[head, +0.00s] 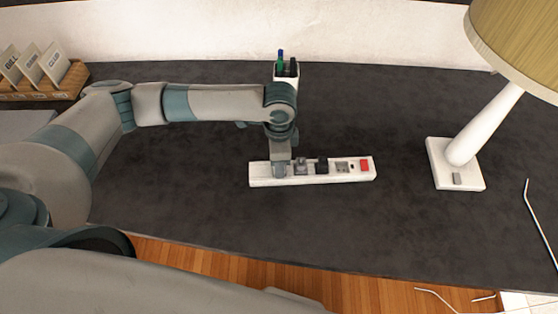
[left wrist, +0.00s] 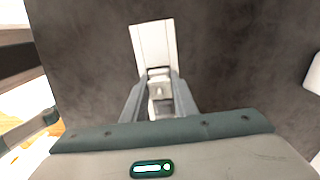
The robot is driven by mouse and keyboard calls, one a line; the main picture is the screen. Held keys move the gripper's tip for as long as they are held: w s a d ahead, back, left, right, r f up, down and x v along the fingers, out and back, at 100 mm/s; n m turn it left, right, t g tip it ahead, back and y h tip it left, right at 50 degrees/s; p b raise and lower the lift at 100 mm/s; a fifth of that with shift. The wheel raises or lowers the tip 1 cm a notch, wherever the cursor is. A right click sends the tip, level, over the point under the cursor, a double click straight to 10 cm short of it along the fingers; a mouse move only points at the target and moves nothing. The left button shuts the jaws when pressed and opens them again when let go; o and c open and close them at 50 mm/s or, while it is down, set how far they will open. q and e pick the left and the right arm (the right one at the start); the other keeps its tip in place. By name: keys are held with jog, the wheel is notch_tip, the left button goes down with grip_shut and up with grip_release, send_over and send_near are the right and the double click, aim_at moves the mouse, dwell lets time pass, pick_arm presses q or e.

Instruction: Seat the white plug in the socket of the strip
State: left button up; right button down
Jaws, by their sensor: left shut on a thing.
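The white strip (head: 314,177) lies on the dark desk, with a row of sockets and a red switch at its right end. My left gripper (head: 281,168) points down over the left part of the strip. In the left wrist view its fingers are shut on the white plug (left wrist: 159,90), and the bare white end of the strip (left wrist: 153,42) shows beyond them. In the head view the gripper hides the plug. I cannot tell whether the plug is in a socket or just above it. My right gripper is not in view.
A black object (head: 321,163) sits on the strip, right of my gripper. A pen cup (head: 286,72) stands behind my arm. A lamp (head: 455,178) stands at the right and a wooden card holder (head: 45,90) at the back left. The desk in front of the strip is clear.

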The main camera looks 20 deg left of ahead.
pick_arm(q)
jog(key=shift+s+f, duration=0.25)
jog(key=shift+f, duration=0.05)
dwell(0.6)
jog(key=shift+r, duration=0.15)
jog(key=shift+w+r+p, duration=0.15)
jog(key=shift+r+p, duration=0.75)
jog(key=shift+p, duration=0.15)
notch_tip(320, 180, up, 6)
jog(key=a+n+b, duration=0.2)
jog(key=n+b, duration=0.1)
jog(key=n, duration=0.3)
notch_tip(320, 180, up, 7)
jog(key=n+b, duration=0.2)
jog(key=n, duration=0.5)
send_over(272, 171)
jog(key=s+a, duration=0.3)
jog(key=shift+s+a+r+n+b, duration=0.3)
jog(key=shift+a+r+n, duration=0.1)
jog(key=shift+a, duration=0.15)
